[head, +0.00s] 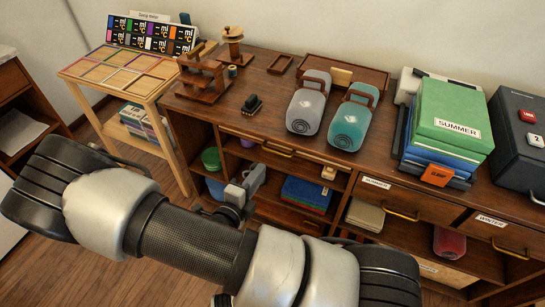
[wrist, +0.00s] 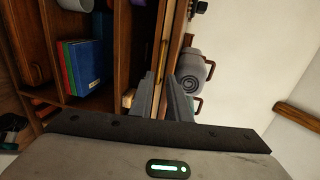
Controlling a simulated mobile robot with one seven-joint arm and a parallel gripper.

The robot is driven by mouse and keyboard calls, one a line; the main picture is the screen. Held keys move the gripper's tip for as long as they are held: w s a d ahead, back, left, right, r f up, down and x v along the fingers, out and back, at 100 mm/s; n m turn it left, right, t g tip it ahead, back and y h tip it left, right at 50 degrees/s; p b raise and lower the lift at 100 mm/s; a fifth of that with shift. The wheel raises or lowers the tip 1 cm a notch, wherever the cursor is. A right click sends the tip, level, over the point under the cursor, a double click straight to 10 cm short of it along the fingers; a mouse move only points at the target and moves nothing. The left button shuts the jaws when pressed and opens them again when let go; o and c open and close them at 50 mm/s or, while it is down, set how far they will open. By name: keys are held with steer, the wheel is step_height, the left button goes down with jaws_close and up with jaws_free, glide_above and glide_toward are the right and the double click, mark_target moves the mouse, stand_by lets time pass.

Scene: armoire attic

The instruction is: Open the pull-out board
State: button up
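The pull-out board (head: 318,160) is a thin wooden front just under the cabinet top, and it looks flush with the cabinet. Its brass handle (head: 278,151) runs along the front. In the wrist view, turned on its side, the brass handle (wrist: 164,48) shows as a narrow upright strip beyond the fingertips. My gripper (head: 250,182) is in front of the open shelves, a little below and left of the handle in the head view. Contact with the handle is not visible.
Blue and red books (head: 306,194) lie on a shelf below. Drawers with brass handles (head: 402,214) are at right. A light wooden stand (head: 160,95) is at left.

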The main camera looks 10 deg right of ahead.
steer(key=b+x, duration=0.2)
steer(key=x, duration=0.8)
steer(key=shift+w+d, duration=0.2)
steer(key=shift+w, duration=0.1)
steer(key=shift+f, duration=0.1)
jaws_close()
